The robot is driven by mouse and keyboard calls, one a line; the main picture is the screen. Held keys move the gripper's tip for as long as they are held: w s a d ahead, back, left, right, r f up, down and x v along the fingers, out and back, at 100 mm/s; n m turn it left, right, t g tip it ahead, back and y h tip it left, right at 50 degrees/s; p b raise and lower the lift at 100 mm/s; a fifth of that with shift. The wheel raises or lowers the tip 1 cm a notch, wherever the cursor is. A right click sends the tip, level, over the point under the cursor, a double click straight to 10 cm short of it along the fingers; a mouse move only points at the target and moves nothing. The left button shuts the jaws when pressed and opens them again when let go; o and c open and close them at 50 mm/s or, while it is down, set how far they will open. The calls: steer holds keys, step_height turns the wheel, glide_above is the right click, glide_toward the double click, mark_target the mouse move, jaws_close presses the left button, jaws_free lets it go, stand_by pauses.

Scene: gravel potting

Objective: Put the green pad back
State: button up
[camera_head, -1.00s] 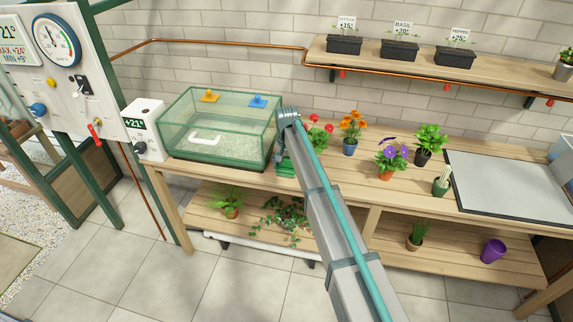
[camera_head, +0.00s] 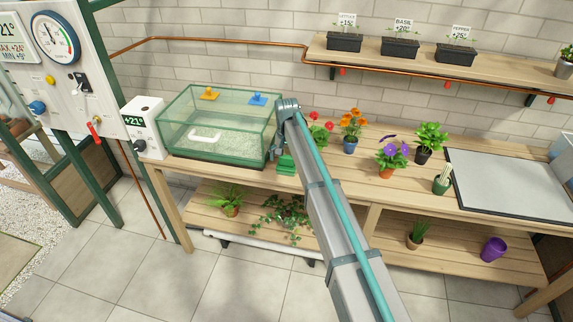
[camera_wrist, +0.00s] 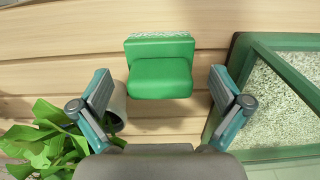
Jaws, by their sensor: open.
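The green pad (camera_head: 286,165) is at the bench's front edge, just right of the glass tank. In the wrist view the green pad (camera_wrist: 160,77) is a rounded green block with a pale speckled strip along its far edge. My gripper (camera_wrist: 160,84) is open, with one finger on each side of the pad and visible gaps between. In the head view my gripper (camera_head: 278,148) is beside the tank's right end, partly hidden by my arm. Whether the pad rests fully on the wood cannot be told.
The glass tank (camera_head: 218,157) with pale gravel stands close on the left, holding a white handle-shaped piece. Potted flowers (camera_head: 352,130) stand to the right. A leafy plant (camera_wrist: 45,145) is near one finger.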

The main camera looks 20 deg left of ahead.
step_height(320, 180, up, 10)
steer(key=shift+b, duration=1.15)
steer(key=shift+s+f, duration=0.1)
steer(key=s+d+f+g+p, duration=0.1)
steer(key=s+d+f, duration=0.7)
steer(key=d+f, duration=0.3)
steer(key=s+d+f+m+g, duration=0.1)
steer(key=s+d+f+g, duration=0.1)
steer(key=s+d+f, duration=0.85)
steer(key=s+d+f+g+p, duration=0.1)
steer(key=s+d+f, duration=0.3)
steer(key=d+f, duration=0.75)
steer(key=s+d+f+g, duration=0.1)
steer(key=s+d+f, duration=0.3)
steer(key=s, duration=0.7)
steer(key=s+d+f+g+b, duration=0.1)
steer(key=s+d+f, duration=0.4)
steer(key=s, duration=0.6)
steer(key=s+d+f+b, duration=0.1)
steer(key=s+d+f, duration=0.4)
steer(key=s, duration=0.6)
steer(key=shift+s+d+f+g, duration=0.15)
steer(key=shift+d+g, duration=0.25)
